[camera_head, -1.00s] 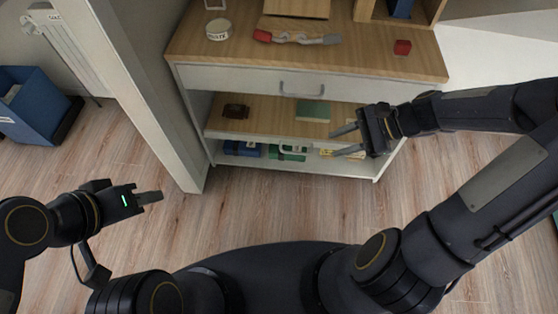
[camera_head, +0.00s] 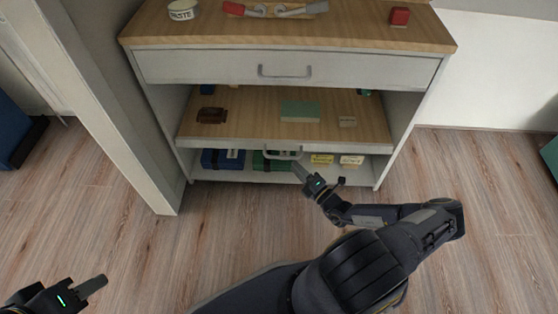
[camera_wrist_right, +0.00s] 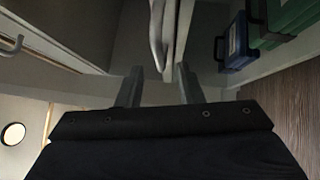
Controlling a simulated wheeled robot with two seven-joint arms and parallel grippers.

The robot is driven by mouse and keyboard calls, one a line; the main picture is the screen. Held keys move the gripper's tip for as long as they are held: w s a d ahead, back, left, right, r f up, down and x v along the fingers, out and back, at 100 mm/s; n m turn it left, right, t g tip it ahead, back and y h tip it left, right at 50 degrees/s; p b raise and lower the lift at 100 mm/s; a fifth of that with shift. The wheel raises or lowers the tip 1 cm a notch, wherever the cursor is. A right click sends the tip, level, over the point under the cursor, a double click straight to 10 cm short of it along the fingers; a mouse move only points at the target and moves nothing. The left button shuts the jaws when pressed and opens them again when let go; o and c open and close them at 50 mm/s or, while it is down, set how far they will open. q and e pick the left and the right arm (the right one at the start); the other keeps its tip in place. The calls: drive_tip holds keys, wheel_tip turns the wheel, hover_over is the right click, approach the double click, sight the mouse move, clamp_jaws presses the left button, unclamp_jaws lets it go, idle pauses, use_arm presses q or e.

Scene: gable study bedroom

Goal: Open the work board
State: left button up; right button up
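The work board (camera_head: 235,130) is a wood-topped pull-out shelf with a white front edge, below the drawer of the white cabinet. Its grey bar handle (camera_head: 284,155) is on the front edge; in the right wrist view the handle (camera_wrist_right: 156,35) shows just ahead of the fingers, its near end between the tips. My right gripper (camera_head: 299,170) is just below and in front of the handle. Its fingers (camera_wrist_right: 158,75) are apart and nothing is clearly gripped. My left gripper (camera_head: 98,285) is low at the left, away from the cabinet; its finger opening is unclear.
The closed-looking drawer (camera_head: 200,68) with its handle (camera_head: 284,72) is above the board. A green book (camera_head: 300,111) and a brown object (camera_head: 211,115) lie on the board. Blue (camera_head: 222,160) and green cases stand below. A post (camera_head: 110,110) rises at left; floor in front is clear.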

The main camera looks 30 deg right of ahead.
sight(285, 157)
drive_tip(key=shift+b+x, duration=0.8)
drive_tip(key=shift+x, duration=2.6)
drive_tip(key=shift+r, duration=0.1)
clamp_jaws()
